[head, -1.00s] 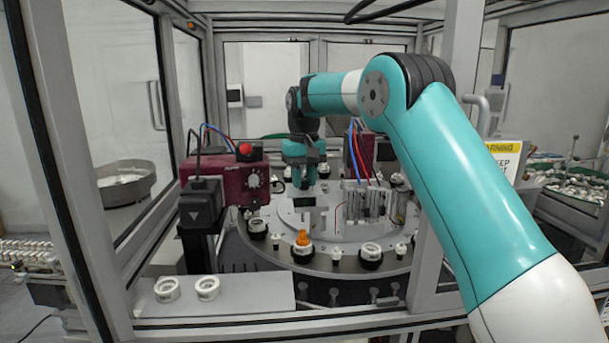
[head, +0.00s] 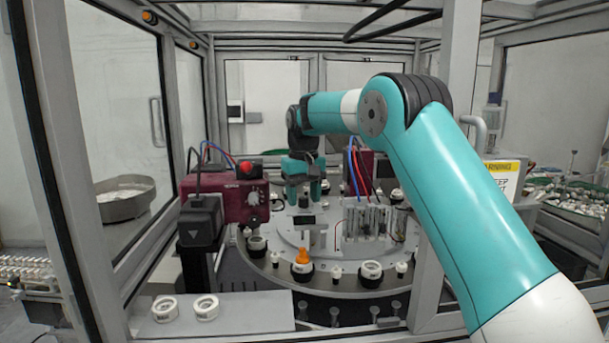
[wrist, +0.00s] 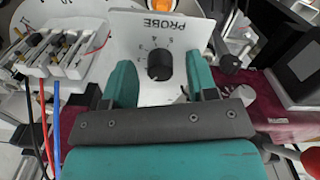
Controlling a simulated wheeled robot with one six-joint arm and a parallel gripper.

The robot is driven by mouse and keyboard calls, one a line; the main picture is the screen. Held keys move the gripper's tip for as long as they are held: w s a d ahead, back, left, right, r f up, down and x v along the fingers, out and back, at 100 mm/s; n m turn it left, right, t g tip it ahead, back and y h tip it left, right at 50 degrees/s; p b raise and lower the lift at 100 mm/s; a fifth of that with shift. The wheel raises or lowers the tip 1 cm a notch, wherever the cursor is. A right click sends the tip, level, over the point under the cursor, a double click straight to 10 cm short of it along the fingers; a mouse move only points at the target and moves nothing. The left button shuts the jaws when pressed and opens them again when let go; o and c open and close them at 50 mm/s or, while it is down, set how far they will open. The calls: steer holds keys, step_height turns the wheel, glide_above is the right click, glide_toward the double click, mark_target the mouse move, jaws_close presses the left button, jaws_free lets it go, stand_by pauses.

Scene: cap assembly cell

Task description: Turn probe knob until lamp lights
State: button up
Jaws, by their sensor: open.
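The black probe knob (wrist: 159,65) stands on a white panel (wrist: 150,25) marked PROBE, with a ring of small scale marks beside it. In the wrist view, one teal finger is on each side of the knob, with a visible gap on both sides. My gripper (head: 303,197) is open and empty, fingers pointing down over the middle of the round table in the head view. I cannot make out a lit lamp in either view.
An orange-topped part (head: 302,257) and white rings sit on the round table's front rim (head: 335,282).

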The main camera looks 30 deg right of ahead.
mark_target(304, 197)
step_height(304, 197, up, 8)
steer(key=p, duration=0.6)
steer(key=shift+f+p, duration=0.15)
steer(key=shift+p, duration=0.15)
step_height(304, 197, up, 10)
steer(key=shift+f, duration=0.25)
steer(key=shift+f, duration=0.1)
